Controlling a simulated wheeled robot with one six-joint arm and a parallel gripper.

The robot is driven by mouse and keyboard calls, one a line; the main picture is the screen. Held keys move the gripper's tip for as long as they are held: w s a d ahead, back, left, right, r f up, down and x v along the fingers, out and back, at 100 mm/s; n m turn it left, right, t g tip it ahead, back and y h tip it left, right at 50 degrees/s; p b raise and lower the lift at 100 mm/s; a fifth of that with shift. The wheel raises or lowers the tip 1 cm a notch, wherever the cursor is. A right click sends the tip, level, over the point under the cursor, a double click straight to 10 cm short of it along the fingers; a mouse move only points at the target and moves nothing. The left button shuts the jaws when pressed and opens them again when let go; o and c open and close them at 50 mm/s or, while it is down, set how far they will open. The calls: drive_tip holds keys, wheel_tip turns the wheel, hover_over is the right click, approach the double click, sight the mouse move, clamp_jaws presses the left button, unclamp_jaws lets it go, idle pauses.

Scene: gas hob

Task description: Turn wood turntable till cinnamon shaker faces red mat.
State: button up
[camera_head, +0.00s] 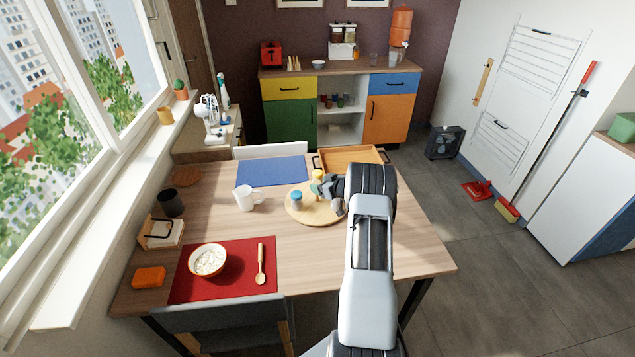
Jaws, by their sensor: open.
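The round wood turntable (312,216) lies on the table, right of centre. A blue-topped shaker (296,199) stands on its left side. A yellow-topped shaker (318,175) shows at its far side, partly behind my gripper. A small grey item (338,207) is at its right side. I cannot tell which one is the cinnamon shaker. My gripper (319,188) is open over the far right part of the turntable, close to the yellow-topped shaker; whether it touches anything is unclear. My arm hides the turntable's right surroundings. The red mat (228,284) lies at the near left.
A bowl (208,260) and a wooden spoon (260,264) lie on the red mat. A white mug (245,198) stands left of the turntable. A blue mat (272,171) and a wooden tray (352,155) are at the far side. Table in front of the turntable is clear.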

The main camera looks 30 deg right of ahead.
drive_tip(key=shift+x, duration=1.1)
clamp_jaws()
drive_tip(key=shift+f, duration=0.15)
